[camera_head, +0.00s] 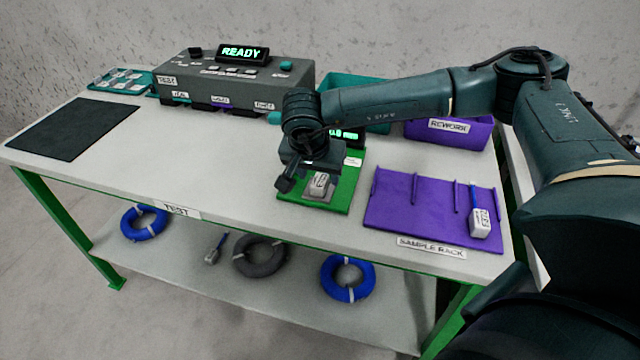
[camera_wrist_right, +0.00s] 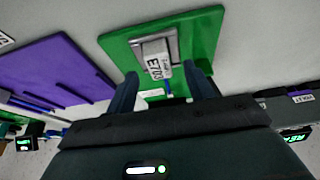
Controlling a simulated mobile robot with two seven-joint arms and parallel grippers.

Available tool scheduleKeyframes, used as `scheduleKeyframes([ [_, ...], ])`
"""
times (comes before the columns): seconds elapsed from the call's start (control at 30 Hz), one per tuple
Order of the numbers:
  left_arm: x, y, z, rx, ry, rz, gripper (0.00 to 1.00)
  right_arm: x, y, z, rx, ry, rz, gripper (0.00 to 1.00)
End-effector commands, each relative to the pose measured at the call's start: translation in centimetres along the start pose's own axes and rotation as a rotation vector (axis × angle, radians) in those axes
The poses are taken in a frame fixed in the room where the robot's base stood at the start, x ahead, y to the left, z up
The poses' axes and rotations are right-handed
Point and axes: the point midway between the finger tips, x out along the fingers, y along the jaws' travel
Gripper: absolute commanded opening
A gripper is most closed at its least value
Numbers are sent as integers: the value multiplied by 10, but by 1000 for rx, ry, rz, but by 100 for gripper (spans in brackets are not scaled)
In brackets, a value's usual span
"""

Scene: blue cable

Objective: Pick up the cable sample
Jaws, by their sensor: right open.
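A cable sample (camera_head: 320,184), a small white block with black print, sits on a grey metal plate on the green pad (camera_head: 341,200). My right gripper (camera_head: 308,172) hangs just above and behind it and partly hides it. In the right wrist view the sample (camera_wrist_right: 157,62) shows ahead of the open gripper (camera_wrist_right: 165,90), between the lines of its two fingers, with a bit of blue cable at its near end. Nothing is held. A second labelled sample (camera_head: 481,222) with a blue cable lies at the right of the purple sample rack (camera_head: 400,232). My left gripper is out of view.
Behind my right arm stand a purple rework bin (camera_head: 462,136) and a teal bin (camera_head: 350,88). The grey test box (camera_head: 235,80) reads READY. A dark mat (camera_head: 75,128) lies at left. The lower shelf (camera_head: 180,268) holds coils and a small sample (camera_head: 212,252). The table between mat and pad is clear.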

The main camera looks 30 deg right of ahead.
Motion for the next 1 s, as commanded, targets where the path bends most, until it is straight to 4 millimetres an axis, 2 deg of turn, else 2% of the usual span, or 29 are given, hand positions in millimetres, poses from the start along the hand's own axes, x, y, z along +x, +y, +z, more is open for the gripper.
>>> scheduleKeyframes([
  [0.13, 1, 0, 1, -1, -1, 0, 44, 17, 1, 0, -1, 0, 1, 53],
  [0.4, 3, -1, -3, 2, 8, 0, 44, 19, 1, 0, 0, 0, 0, 52],
  [1.0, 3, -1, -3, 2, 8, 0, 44, 18, 1, 0, 0, -1, 0, 3],
])
